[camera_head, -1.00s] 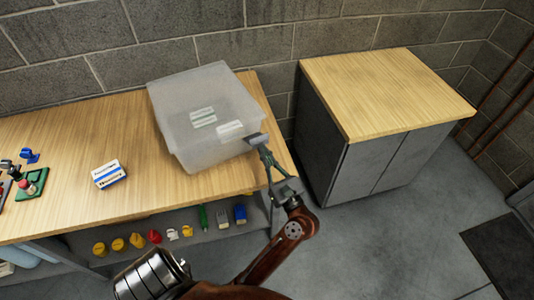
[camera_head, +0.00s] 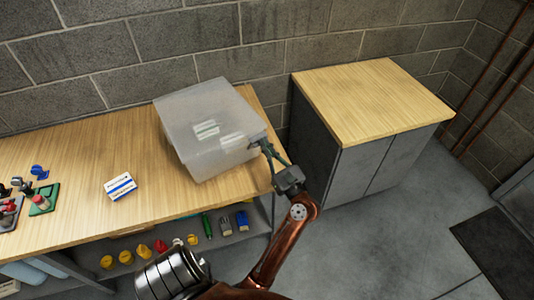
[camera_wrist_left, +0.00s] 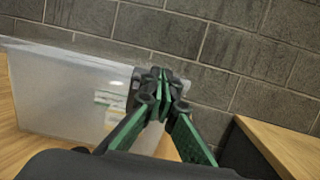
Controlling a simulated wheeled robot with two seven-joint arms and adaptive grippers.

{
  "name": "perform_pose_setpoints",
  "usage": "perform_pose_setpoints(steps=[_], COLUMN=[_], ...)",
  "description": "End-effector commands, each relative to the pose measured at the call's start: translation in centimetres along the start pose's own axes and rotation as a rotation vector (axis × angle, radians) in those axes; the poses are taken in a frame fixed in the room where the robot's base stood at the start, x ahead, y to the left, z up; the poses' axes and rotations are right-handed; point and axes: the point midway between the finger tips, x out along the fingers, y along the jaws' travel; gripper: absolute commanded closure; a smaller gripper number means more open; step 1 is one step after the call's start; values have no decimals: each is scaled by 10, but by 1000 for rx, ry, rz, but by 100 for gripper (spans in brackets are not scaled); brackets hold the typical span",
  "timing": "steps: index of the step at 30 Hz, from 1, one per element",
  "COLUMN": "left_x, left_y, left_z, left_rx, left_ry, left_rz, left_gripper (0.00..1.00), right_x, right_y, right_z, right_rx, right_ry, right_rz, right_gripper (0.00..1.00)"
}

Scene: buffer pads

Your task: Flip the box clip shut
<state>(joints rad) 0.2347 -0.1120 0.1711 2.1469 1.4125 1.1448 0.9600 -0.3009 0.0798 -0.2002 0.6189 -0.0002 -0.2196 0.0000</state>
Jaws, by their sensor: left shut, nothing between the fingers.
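A translucent lidded box (camera_head: 195,152) stands at the right end of the wooden workbench, with small white packets (camera_head: 207,130) showing through it. A dark grey clip (camera_head: 257,137) is on its right side; in the wrist view the clip (camera_wrist_left: 135,88) shows partly behind my fingers. I cannot tell whether it is fully closed. My left gripper (camera_head: 266,147) is shut and empty, its fingertips at or very near the clip. In the wrist view the green-padded fingers (camera_wrist_left: 161,80) are together beside the box's wall. My right gripper is not in view.
A small white-and-blue carton (camera_head: 121,187) and tools on a green pad (camera_head: 43,199) are on the workbench (camera_head: 85,185). A lower shelf holds yellow and red items. A grey cabinet (camera_head: 345,165) with a wooden top stands to the right, across a gap.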

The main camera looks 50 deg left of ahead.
Motion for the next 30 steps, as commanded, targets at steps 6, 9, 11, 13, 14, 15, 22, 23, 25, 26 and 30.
perform_pose_setpoints(steps=[6,9,11,13,14,15,22,23,25,26,30], left_x=[18,19,20,20,20,20,19,19,19,19,18], left_y=[8,10,11,11,11,11,10,10,10,10,9], left_z=[5,3,3,3,3,3,3,3,3,3,3], left_rx=[5,6,7,7,7,7,6,6,6,6,5], left_ry=[0,0,0,0,0,0,0,0,0,0,0], left_rz=[17,20,22,22,22,22,21,20,20,20,19], left_gripper=[100,100,100,100,100,100,100,100,100,100,100], right_x=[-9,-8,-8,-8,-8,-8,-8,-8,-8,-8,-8], right_y=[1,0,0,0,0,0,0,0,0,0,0], right_z=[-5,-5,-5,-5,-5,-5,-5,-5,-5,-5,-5], right_rx=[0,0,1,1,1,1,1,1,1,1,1], right_ry=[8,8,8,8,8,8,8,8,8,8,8], right_rz=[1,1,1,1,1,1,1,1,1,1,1], right_gripper=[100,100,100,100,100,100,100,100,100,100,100])
